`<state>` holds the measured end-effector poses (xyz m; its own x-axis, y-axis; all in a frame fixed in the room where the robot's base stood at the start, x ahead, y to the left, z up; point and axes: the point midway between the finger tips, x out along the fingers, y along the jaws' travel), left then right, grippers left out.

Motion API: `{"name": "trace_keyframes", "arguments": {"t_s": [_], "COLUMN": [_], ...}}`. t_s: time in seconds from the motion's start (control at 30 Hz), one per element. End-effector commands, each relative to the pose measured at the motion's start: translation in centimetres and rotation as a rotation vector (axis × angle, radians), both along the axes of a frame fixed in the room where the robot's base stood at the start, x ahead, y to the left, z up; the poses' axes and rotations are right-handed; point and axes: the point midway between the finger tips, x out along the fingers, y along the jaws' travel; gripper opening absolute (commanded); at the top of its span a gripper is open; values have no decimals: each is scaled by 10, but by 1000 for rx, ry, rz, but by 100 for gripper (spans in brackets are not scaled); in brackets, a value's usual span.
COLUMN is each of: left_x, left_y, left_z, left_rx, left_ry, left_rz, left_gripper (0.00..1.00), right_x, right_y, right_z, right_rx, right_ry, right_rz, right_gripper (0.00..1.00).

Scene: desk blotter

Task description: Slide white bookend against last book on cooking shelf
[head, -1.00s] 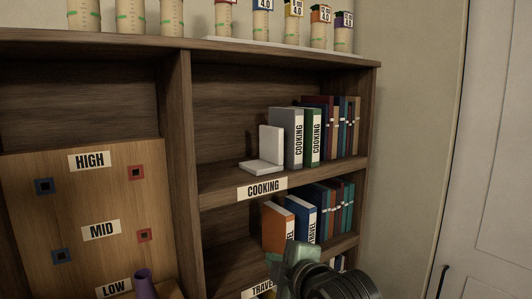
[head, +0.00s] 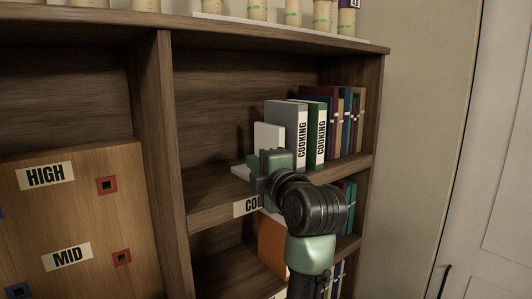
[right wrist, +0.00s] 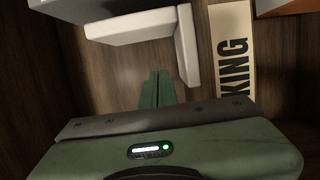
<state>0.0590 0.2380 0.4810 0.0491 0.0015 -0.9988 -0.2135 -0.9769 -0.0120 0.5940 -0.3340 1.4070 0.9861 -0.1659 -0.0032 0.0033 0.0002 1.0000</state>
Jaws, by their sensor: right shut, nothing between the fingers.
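The white bookend (head: 268,136) stands on the cooking shelf (head: 205,210), left of the grey book (head: 289,130) at the left end of the row. Its base (head: 239,172) lies flat, partly hidden by my right gripper. My right gripper (head: 268,163) is at the shelf front, before the bookend. In the right wrist view its fingers (right wrist: 158,78) are shut and empty, pointing at the corner between the bookend's two white plates (right wrist: 145,30). Contact with the bookend cannot be told. Any gap between bookend and grey book is unclear. My left gripper is not in view.
A green book (head: 316,135) and several darker books fill the shelf's right end. The shelf left of the bookend is clear. A wooden divider (head: 160,140) bounds it on the left. An orange book (head: 272,245) stands on the shelf below.

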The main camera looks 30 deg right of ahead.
Motion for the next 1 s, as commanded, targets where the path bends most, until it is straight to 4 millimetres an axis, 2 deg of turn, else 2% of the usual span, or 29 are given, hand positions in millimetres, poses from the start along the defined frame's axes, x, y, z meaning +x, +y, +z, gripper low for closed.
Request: {"name": "trace_keyframes", "arguments": {"t_s": [0.07,0.2,0.27,0.4,0.63,0.83,1.0], "left_x": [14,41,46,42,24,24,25], "left_y": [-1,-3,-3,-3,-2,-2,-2], "left_z": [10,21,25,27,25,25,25], "left_rx": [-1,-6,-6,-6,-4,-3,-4], "left_ry": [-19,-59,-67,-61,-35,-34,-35], "left_rz": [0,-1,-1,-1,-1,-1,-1], "left_gripper": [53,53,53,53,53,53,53], "right_x": [17,18,19,19,19,19,19], "right_y": [-2,-25,-32,-41,-43,-44,-54], "right_z": [2,3,3,2,0,0,2], "right_rx": [5,3,2,1,0,-1,-10], "right_ry": [3,0,0,-1,-1,-2,-5], "right_rz": [2,-4,-2,-1,-1,-2,-10], "right_gripper": [0,0,0,0,0,0,0]}}
